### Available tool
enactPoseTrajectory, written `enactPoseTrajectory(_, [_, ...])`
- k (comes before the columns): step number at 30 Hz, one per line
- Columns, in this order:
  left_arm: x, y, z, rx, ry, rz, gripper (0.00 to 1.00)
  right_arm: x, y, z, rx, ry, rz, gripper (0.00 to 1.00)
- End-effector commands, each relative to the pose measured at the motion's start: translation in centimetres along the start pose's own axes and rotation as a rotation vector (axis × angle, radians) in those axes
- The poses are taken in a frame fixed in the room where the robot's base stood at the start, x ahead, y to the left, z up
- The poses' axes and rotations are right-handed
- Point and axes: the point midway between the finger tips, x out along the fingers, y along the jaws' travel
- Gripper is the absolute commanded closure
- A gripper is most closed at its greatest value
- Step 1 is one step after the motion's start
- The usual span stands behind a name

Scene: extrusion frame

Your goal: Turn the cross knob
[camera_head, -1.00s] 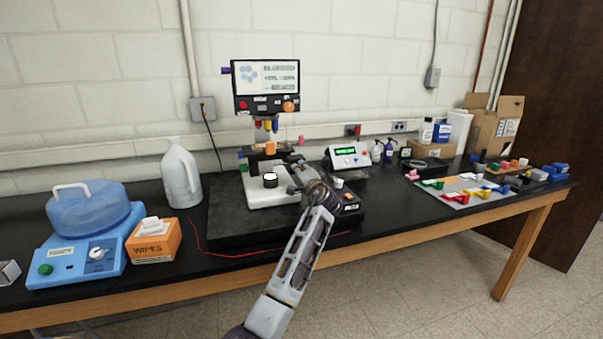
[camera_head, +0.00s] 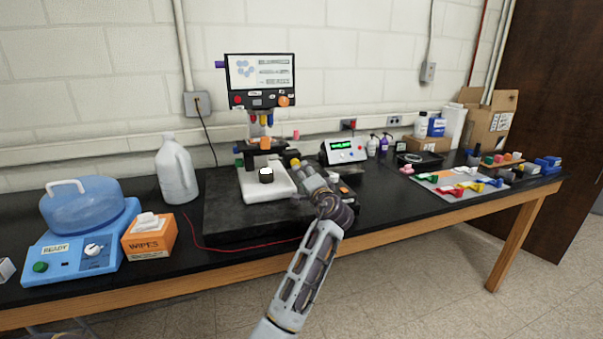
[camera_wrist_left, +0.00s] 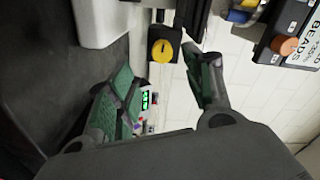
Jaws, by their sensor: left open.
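A yellow round knob with a dark mark on its face (camera_wrist_left: 161,50) sits on a dark block of the microscope. In the head view the yellow knob (camera_head: 295,162) is just behind my left gripper (camera_head: 303,172). I cannot tell whether it is cross-shaped. In the left wrist view my left gripper (camera_wrist_left: 160,66) is open and empty, its green-padded fingers on either side of the view of the knob. The knob appears beyond the fingertips, with no contact visible. An orange knob (camera_head: 284,101) is on the microscope's screen panel. My right gripper is not in view.
The microscope's white base (camera_head: 262,184) stands left of the gripper on a dark slab (camera_head: 225,222). A grey device with a green display (camera_head: 344,150) stands behind right. A blue machine (camera_head: 75,262) and wipes box (camera_head: 150,240) are at left.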

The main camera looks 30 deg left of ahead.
Motion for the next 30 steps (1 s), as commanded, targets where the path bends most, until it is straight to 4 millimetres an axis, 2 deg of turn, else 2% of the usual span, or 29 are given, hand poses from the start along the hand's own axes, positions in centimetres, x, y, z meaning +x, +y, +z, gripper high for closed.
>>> enactPoseTrajectory(3, [-1.6,0.0,0.0,-0.002,0.000,0.000,0.49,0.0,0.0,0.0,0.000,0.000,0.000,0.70])
enactPoseTrajectory(9, [-3.3,-0.1,0.0,-0.002,0.000,-0.001,0.49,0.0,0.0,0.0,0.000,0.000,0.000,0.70])
enactPoseTrajectory(25, [-3.8,-0.2,0.0,-0.007,0.000,-0.003,0.49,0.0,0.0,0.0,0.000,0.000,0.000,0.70])
enactPoseTrajectory(30, [-3.9,-0.2,0.0,-0.062,0.000,-0.003,0.49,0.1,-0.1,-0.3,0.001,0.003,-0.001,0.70])
